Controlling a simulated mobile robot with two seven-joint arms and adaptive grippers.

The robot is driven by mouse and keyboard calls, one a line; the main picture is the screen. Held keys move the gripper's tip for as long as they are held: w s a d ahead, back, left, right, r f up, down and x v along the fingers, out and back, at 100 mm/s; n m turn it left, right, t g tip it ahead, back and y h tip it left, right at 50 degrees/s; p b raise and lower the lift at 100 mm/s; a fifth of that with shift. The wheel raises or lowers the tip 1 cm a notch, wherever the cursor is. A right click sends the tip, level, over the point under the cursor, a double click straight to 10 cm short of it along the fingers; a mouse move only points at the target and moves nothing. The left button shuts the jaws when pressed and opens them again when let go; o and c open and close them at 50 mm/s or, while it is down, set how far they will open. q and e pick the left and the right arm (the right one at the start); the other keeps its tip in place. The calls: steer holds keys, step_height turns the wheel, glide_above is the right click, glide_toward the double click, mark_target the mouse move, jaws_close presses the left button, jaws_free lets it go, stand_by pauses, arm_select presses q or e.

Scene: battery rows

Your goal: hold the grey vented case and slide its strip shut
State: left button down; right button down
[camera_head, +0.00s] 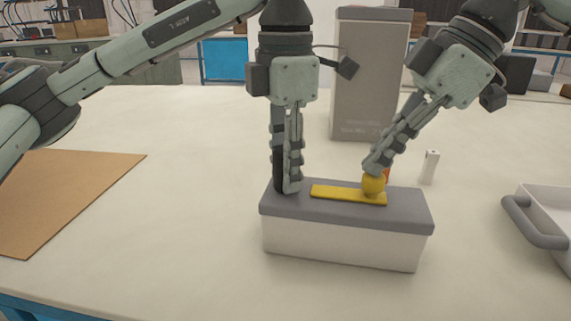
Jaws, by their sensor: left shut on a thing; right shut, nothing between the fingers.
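The case (340,243) stands on the table in front of me, with a pale body and a grey lid (410,208). A flat yellow strip (335,193) lies along the lid's top, with a round yellow knob (374,184) near its right end. My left gripper (287,189) points straight down and is shut on the case at the left part of its lid; the exact contact is partly hidden. My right gripper (372,171) is shut and empty, slanting down from the upper right, its tips at the top of the knob. I cannot tell if they touch it.
A tall grey box (365,80) stands behind the case. A small white block (430,167) and a partly hidden orange thing (387,174) are close behind. A white tray with a grey handle (537,225) is at right, a brown board (65,195) at left.

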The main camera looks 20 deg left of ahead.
steer(key=shift+r, duration=2.45)
arm_select(q)
steer(key=c, duration=1.1)
jaws_free()
steer(key=shift+r, duration=0.1)
step_height(320, 180, up, 12)
steer(key=shift+f, duration=0.1)
